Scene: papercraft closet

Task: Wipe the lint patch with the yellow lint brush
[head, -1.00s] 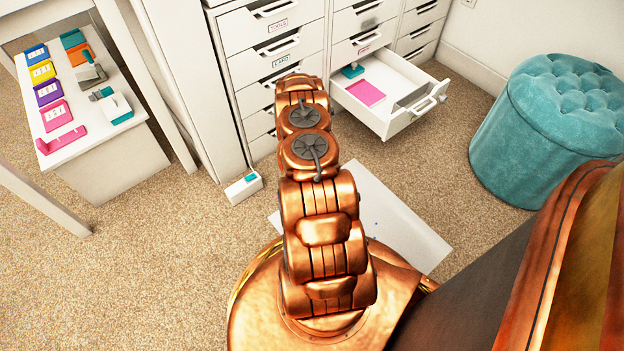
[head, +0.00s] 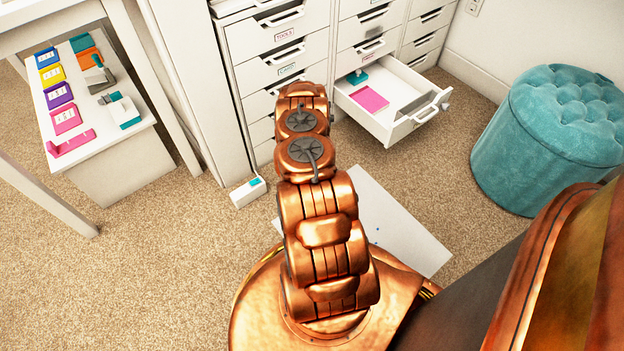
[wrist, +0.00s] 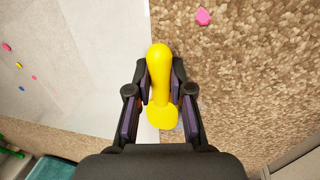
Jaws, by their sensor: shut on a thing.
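The yellow lint brush (wrist: 160,75) is in the wrist view, between the dark fingers of my gripper (wrist: 160,88). My gripper is shut on it, with its rounded end pointing up in the picture and its wider end near the palm. The brush appears over the border between a white sheet (wrist: 95,50) and the tan carpet. In the head view my arm hides the gripper and brush.
An open drawer (head: 385,128) holding a pink pad (head: 370,98) juts out of the white cabinet. A teal ottoman (head: 562,150) stands at right. A small white box (head: 247,192) sits on the carpet. A white table (head: 110,150) with colored items is at left. A pink scrap (wrist: 203,16) lies on the carpet.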

